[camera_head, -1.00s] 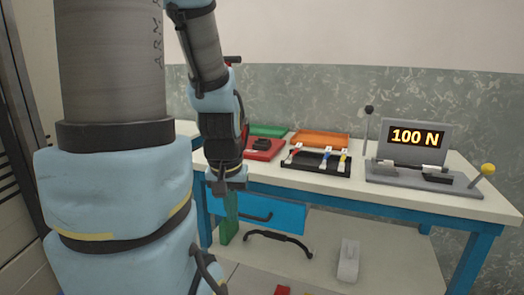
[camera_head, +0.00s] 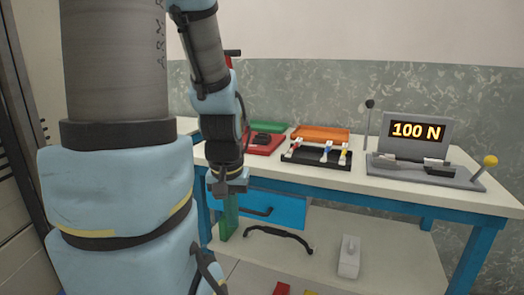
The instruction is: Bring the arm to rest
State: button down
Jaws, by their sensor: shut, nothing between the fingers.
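My arm hangs down in the left half of the head view, its blue-sleeved links large in front. My gripper (camera_head: 226,188) points downward in front of the workbench (camera_head: 400,190), at about the height of the blue drawer (camera_head: 275,208). Its fingers are small and dark here, and I see nothing held in them. The gripper appears clear of the bench top. Part of the bench's left side is hidden behind the arm.
On the bench are a red tray (camera_head: 262,147) with a dark object, a green tray (camera_head: 268,127), an orange tray (camera_head: 320,134), a black rack (camera_head: 312,158) with coloured tools and a grey tester (camera_head: 425,177) reading 100 N. A grey-white block (camera_head: 349,257) stands on the lower shelf.

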notch_tip(320, 180, up, 15)
jog(key=p, duration=1.4)
jog(key=shift+r, duration=0.15)
